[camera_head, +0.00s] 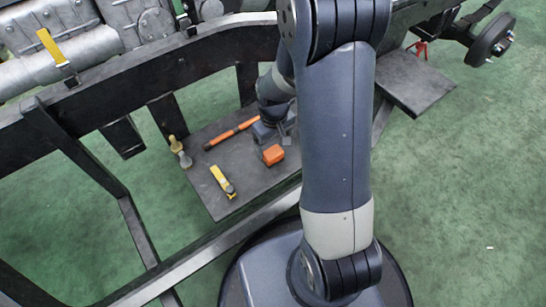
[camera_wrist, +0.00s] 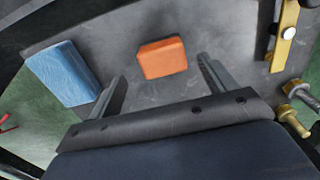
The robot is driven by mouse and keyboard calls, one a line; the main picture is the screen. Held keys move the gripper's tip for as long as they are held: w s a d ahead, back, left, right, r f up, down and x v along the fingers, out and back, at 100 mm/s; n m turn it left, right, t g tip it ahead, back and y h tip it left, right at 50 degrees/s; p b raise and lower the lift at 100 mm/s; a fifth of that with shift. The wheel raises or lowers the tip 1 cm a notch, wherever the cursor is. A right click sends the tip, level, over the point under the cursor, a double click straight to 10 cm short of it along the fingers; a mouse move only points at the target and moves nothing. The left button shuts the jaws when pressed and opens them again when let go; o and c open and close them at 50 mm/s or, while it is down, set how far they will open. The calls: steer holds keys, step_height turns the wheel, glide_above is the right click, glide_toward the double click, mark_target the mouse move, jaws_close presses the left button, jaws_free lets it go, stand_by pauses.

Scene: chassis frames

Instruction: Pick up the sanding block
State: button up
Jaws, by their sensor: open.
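An orange block (camera_head: 273,154), probably the sanding block, lies on the dark grey shelf (camera_head: 225,200). In the wrist view the orange block (camera_wrist: 163,58) appears just beyond and between my fingertips, nearer the right finger. My gripper (camera_wrist: 161,70) is open, with its two fingers apart and nothing held. In the head view my gripper (camera_head: 286,128) is partly hidden by my arm and sits just behind the orange block. A blue block (camera_wrist: 63,74) lies left of the left finger in the wrist view; I cannot make it out in the head view.
A long orange-handled tool (camera_head: 232,132), a yellow tool (camera_head: 222,180) and brass bolts (camera_head: 180,152) share the shelf. Black chassis beams (camera_head: 180,80) run behind and beside it. A side plate (camera_head: 415,82) is at right. Bare shelf lies between the yellow tool and orange block.

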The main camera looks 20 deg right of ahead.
mark_target(273, 152)
steer(key=f+b, duration=0.1)
steer(key=f, duration=0.1)
steer(key=f+b, duration=0.1)
steer(key=f, duration=0.2)
steer(key=shift+s+a+b, duration=0.1)
steer(key=shift+a+b, duration=0.1)
steer(key=shift+b, duration=0.1)
steer(key=shift+r, duration=0.1)
steer(key=c, duration=1.1)
steer(key=shift+r, duration=0.1)
step_height(273, 152, up, 10)
steer(key=p, duration=0.4)
steer(key=shift+p, duration=0.4)
